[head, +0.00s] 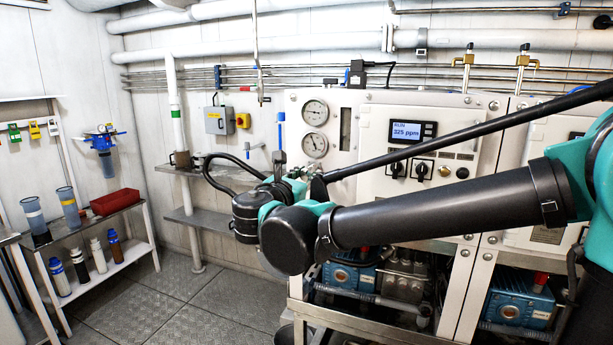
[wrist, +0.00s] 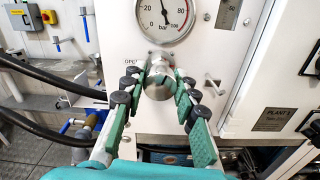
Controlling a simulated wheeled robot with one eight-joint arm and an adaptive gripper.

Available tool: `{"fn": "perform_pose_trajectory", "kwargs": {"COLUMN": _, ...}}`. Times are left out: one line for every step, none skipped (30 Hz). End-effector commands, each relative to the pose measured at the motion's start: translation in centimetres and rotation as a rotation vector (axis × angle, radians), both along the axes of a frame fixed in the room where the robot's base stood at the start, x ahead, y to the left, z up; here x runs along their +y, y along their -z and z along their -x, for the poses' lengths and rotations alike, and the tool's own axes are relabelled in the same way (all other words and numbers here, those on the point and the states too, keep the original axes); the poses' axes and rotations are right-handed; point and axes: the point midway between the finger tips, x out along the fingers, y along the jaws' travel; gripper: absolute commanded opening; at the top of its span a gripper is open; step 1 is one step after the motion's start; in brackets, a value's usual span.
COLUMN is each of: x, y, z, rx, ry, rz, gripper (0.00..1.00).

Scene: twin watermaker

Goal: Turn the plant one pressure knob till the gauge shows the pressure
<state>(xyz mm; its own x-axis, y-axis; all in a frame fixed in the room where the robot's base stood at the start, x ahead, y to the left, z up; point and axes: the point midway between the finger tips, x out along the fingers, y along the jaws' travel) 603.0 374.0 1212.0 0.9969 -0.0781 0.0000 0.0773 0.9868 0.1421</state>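The pressure knob (wrist: 159,84), a round metal knob, sits on the white panel below a gauge in the wrist view. My gripper (wrist: 164,73) has one finger on each side of the knob. I cannot tell whether the fingertips touch or grip it. The round bar gauge (wrist: 163,14) is cut off at the top, and its scale shows 0, 80 and 100. In the head view my arm hides the knob and fingers.
A dark plate (wrist: 278,119) reading PLANT 1 is at right in the wrist view. The head view shows an upper gauge (head: 315,112), a lower gauge (head: 315,145), and a display (head: 413,131) reading 325 ppm. Black hoses and a blue-handled valve (wrist: 72,126) lie left of my gripper.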

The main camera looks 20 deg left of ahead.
Motion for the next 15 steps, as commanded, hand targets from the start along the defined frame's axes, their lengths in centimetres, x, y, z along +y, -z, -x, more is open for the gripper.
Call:
{"fn": "perform_pose_trajectory", "kwargs": {"x": 0.01, "y": 0.0, "z": 0.01, "rx": 0.0, "ry": 0.0, "rz": 0.0, "gripper": 0.11}}
{"fn": "perform_pose_trajectory", "kwargs": {"x": 0.0, "y": 0.0, "z": 0.01, "rx": 0.0, "ry": 0.0, "rz": 0.0, "gripper": 0.07}}
{"fn": "perform_pose_trajectory", "kwargs": {"x": 0.0, "y": 0.0, "z": 0.01, "rx": 0.0, "ry": 0.0, "rz": 0.0, "gripper": 0.02}}
{"fn": "perform_pose_trajectory", "kwargs": {"x": 0.0, "y": 0.0, "z": 0.01, "rx": 0.0, "ry": 0.0, "rz": 0.0, "gripper": 0.0}}
{"fn": "perform_pose_trajectory", "kwargs": {"x": 0.0, "y": 0.0, "z": 0.01, "rx": 0.0, "ry": 0.0, "rz": 0.0, "gripper": 0.0}}
{"fn": "perform_pose_trajectory", "kwargs": {"x": 0.0, "y": 0.0, "z": 0.01, "rx": 0.0, "ry": 0.0, "rz": -0.001, "gripper": 0.0}}
{"fn": "perform_pose_trajectory", "kwargs": {"x": 0.0, "y": 0.0, "z": 0.01, "rx": 0.0, "ry": 0.0, "rz": -0.003, "gripper": 0.0}}
{"fn": "perform_pose_trajectory", "kwargs": {"x": 0.01, "y": 0.0, "z": 0.01, "rx": 0.0, "ry": 0.0, "rz": -0.005, "gripper": 0.0}}
{"fn": "perform_pose_trajectory", "kwargs": {"x": 0.01, "y": 0.0, "z": 0.01, "rx": -0.001, "ry": 0.0, "rz": -0.01, "gripper": 0.0}}
{"fn": "perform_pose_trajectory", "kwargs": {"x": 0.0, "y": 0.0, "z": 0.01, "rx": -0.001, "ry": 0.0, "rz": -0.015, "gripper": 0.0}}
{"fn": "perform_pose_trajectory", "kwargs": {"x": 0.0, "y": 0.0, "z": 0.01, "rx": -0.002, "ry": 0.0, "rz": -0.022, "gripper": 0.0}}
{"fn": "perform_pose_trajectory", "kwargs": {"x": 0.0, "y": 0.0, "z": 0.01, "rx": -0.003, "ry": 0.0, "rz": -0.033, "gripper": 0.0}}
{"fn": "perform_pose_trajectory", "kwargs": {"x": 0.01, "y": 0.0, "z": 0.01, "rx": -0.003, "ry": 0.0, "rz": -0.043, "gripper": 0.0}}
{"fn": "perform_pose_trajectory", "kwargs": {"x": 0.01, "y": 0.0, "z": 0.01, "rx": -0.004, "ry": 0.0, "rz": -0.056, "gripper": 0.0}}
{"fn": "perform_pose_trajectory", "kwargs": {"x": 0.01, "y": 0.0, "z": 0.01, "rx": -0.006, "ry": 0.0, "rz": -0.073, "gripper": 0.0}}
